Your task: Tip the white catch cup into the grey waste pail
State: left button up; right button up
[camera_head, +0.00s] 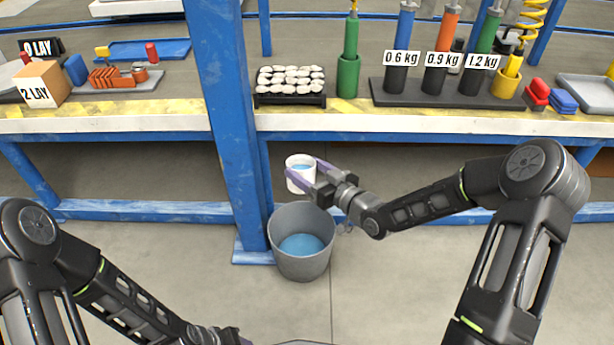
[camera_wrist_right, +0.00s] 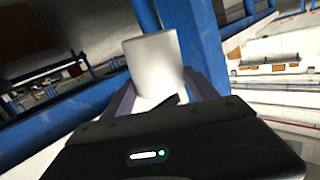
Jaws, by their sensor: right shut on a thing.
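The white catch cup (camera_head: 300,176) is held in my right gripper (camera_head: 318,180), whose purple fingers are shut around it. Blue liquid shows inside the cup, which looks about upright in the head view. The cup (camera_wrist_right: 153,64) also shows between the fingers of my right gripper (camera_wrist_right: 165,92) in the right wrist view. The grey waste pail (camera_head: 284,258) stands on the floor below the cup, with blue liquid in it. The cup is above the pail's far rim, apart from it. My left gripper (camera_head: 232,338) is only partly in view at the bottom edge; its fingertips are cut off.
A blue post (camera_head: 228,120) stands just left of the cup and pail. The workbench edge (camera_head: 420,124) is above and behind them, with weight cylinders (camera_head: 438,52) and a black tray of pale pieces (camera_head: 290,98) on top. The floor in front of the pail is clear.

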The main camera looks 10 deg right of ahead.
jog(key=s+d+r+m+t+h, duration=0.1)
jog(key=s+d+r+m+h, duration=0.1)
jog(key=d+r+m+h, duration=0.2)
notch_tip(320, 180, up, 2)
jog(key=m+h, duration=0.1)
jog(key=h, duration=0.2)
jog(key=shift+t, duration=0.4)
